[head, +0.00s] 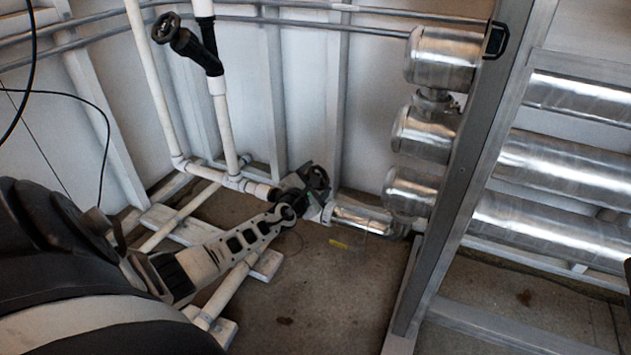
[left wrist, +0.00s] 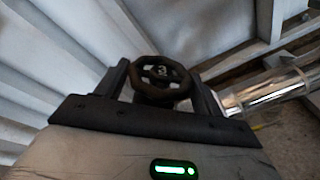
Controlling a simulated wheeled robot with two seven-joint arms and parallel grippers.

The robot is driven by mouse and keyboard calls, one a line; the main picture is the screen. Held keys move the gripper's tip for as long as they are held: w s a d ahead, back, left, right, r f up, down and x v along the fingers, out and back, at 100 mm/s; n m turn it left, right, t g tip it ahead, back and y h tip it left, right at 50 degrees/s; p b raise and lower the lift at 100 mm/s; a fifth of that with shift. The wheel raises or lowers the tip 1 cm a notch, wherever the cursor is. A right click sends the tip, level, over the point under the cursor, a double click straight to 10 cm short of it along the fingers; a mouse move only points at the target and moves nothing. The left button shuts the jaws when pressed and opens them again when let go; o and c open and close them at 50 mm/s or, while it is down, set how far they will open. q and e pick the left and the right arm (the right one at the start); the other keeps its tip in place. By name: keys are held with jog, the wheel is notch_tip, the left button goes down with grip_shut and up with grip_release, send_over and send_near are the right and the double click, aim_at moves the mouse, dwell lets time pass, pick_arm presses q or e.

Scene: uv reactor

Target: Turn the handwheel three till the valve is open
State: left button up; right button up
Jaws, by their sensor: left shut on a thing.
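Handwheel three (head: 319,177) is a small dark wheel low on the white and silver piping in the middle of the head view. In the left wrist view the handwheel (left wrist: 162,72) shows a light "3" on its hub, with its spokes and rim visible. My left gripper (head: 304,185) reaches it from the lower left. In the left wrist view the two dark fingers stand on either side of the wheel, shut on its rim. The valve body behind the wheel is mostly hidden. My right gripper is not in view.
Another dark handwheel (head: 166,27) sits on a black valve at the upper left. Silver cylinders (head: 443,57) and a grey metal frame post (head: 468,175) stand to the right. White pipes (head: 228,130) rise at the left. Bare floor (head: 330,290) lies in front.

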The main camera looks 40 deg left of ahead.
pick_arm(q)
jog(key=shift+f+n+y+b, duration=0.2)
jog(key=shift+n+y+b, duration=0.25)
jog(key=shift+y, duration=0.35)
jog(key=shift+d+n+t+y, duration=0.1)
jog(key=shift+n+t+y, duration=0.2)
jog(key=shift+n+y, duration=0.25)
jog(key=shift+w+n+y, duration=0.1)
jog(key=shift+n+y, duration=0.2)
jog(key=shift+y, duration=0.35)
jog(key=shift+n+y, duration=0.6)
jog(key=shift+y, duration=0.3)
jog(key=shift+n+y, duration=0.9)
jog(key=shift+y, duration=0.5)
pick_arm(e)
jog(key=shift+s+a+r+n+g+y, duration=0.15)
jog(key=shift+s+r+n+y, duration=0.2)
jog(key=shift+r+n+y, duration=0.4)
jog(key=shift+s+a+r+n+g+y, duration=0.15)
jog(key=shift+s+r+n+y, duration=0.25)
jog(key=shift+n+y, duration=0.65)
pick_arm(q)
jog(key=shift+n+y, duration=0.3)
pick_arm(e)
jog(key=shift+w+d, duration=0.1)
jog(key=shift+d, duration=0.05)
pick_arm(q)
jog(key=o, duration=0.9)
